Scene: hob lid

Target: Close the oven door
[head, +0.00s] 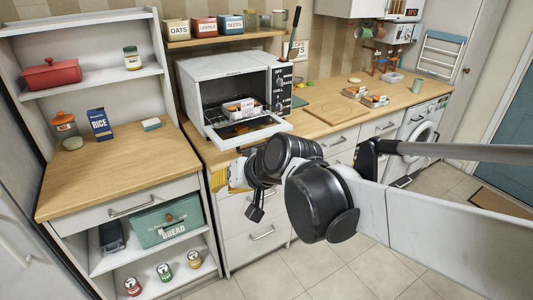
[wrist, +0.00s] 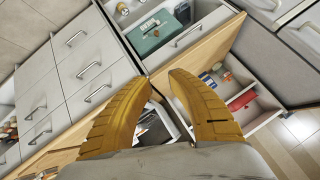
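The white countertop oven (head: 222,72) stands on the wooden counter. Its door (head: 248,129) is folded down in front, so the dark inside shows, with a small box of food (head: 240,108) in it. My gripper (head: 220,178) has yellow fingers and is in front of the counter edge, below and left of the lowered door, apart from it. In the wrist view my gripper (wrist: 161,78) has a narrow gap between its fingertips and holds nothing. Part of the oven (wrist: 155,128) shows between the fingers, mostly hidden by them.
Left of the oven is a shelf unit (head: 110,185) with a rice box (head: 99,124), a red pot (head: 51,74) and a green bread bin (head: 168,222). A chopping board (head: 336,111) lies right of the oven. Drawers (head: 255,235) are below the counter. The tiled floor (head: 335,272) in front is clear.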

